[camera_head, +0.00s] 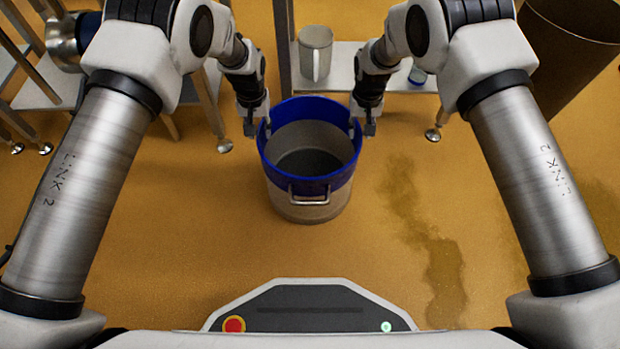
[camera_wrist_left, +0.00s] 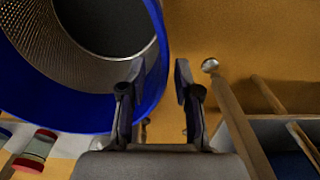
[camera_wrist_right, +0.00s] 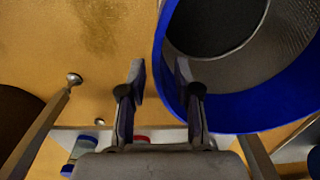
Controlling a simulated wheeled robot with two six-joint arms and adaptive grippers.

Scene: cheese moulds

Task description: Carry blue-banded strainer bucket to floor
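The blue-banded strainer bucket (camera_head: 307,185) stands upright, seemingly on the orange floor, in front of me. It is grey with a wide blue band at the rim and a metal handle facing me. It also shows in the left wrist view (camera_wrist_left: 155,85) and the right wrist view (camera_wrist_right: 172,95). My left gripper (camera_head: 257,125) is at the rim's left side and my right gripper (camera_head: 363,126) at its right side. In both wrist views the fingers are apart, with the rim between them: one finger inside, one outside. Whether any finger touches the rim is unclear.
A low shelf with a metal jug (camera_head: 315,53) and a small jar (camera_head: 418,75) stands behind the bucket. A rack with a metal vessel (camera_head: 62,42) is at the left. A brown bin (camera_head: 560,75) stands at the right. The floor (camera_head: 200,240) nearer me is clear, with a wet stain (camera_head: 440,265) at the right.

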